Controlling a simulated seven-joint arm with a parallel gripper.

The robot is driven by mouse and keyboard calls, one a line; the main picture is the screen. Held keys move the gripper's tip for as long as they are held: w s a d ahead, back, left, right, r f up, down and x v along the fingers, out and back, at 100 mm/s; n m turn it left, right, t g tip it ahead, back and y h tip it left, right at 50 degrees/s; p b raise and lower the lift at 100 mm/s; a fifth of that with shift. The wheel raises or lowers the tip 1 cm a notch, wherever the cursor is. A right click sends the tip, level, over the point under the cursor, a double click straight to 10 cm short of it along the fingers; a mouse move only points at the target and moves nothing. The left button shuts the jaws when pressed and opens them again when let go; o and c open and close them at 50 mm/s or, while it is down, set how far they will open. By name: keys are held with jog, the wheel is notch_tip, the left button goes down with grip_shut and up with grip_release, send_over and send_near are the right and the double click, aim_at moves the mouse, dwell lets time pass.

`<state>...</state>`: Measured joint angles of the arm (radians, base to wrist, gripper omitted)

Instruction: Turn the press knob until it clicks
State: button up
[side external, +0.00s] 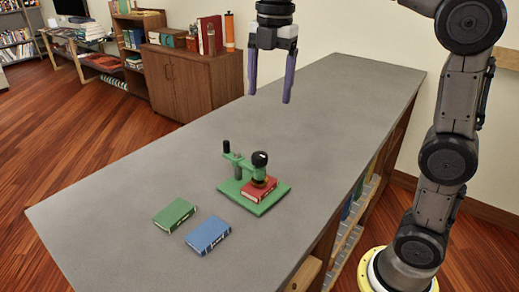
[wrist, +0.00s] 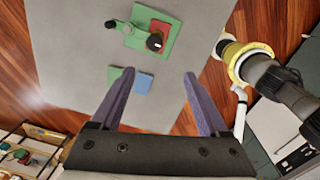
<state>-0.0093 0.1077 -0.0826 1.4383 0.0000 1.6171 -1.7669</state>
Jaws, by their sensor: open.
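The press stands on the grey table, with a green base plate (side external: 253,205), a green arm and a black knob (side external: 260,159) on top. A red book (side external: 262,192) lies on the plate under the press head. In the wrist view the knob (wrist: 154,42) shows near the top, beyond my fingertips. My gripper (side external: 269,97) has two purple fingers spread apart with nothing between them. It hangs well above the table, behind the press in the side view, and touches nothing. The gripper (wrist: 158,78) is also open in the wrist view.
A green book (side external: 174,214) and a blue book (side external: 208,235) lie on the table (side external: 130,195) in front of the press. The table behind and right of the press is clear. A wooden cabinet (side external: 190,85) with books stands beyond the table.

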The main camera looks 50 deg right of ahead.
aim_at(260, 155)
jog(key=shift+g, duration=0.4)
jog(key=f, duration=0.5)
jog(key=w+f, duration=0.1)
jog(key=f, duration=0.5)
jog(key=w+f, duration=0.1)
jog(key=f, duration=0.4)
jog(key=shift+w+f, duration=0.25)
grip_shut()
jog(key=shift+m, duration=0.4)
